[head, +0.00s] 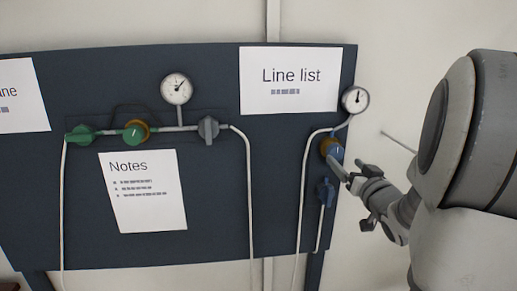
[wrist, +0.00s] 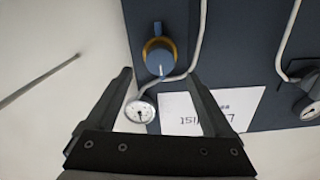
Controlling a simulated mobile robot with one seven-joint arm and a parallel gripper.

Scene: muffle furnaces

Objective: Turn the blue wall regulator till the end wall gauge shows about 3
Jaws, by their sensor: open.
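The blue wall regulator (head: 334,150) is a knob with a brass-coloured collar and a white mark, at the right edge of the dark panel. It also shows in the wrist view (wrist: 160,62), ahead of my fingers. A round white gauge (head: 355,99) sits just above it; its needle is too small to read. The gauge also shows in the wrist view (wrist: 140,111), between my fingers. My gripper (head: 345,173) is close beside the regulator at its lower right.
A blue valve handle (head: 326,192) is below the regulator. A green-knobbed regulator (head: 135,132), a second gauge (head: 176,88) and a grey valve (head: 208,129) are further left. A thin rod (head: 400,141) juts near my arm. Pale hoses (head: 303,190) run down the panel.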

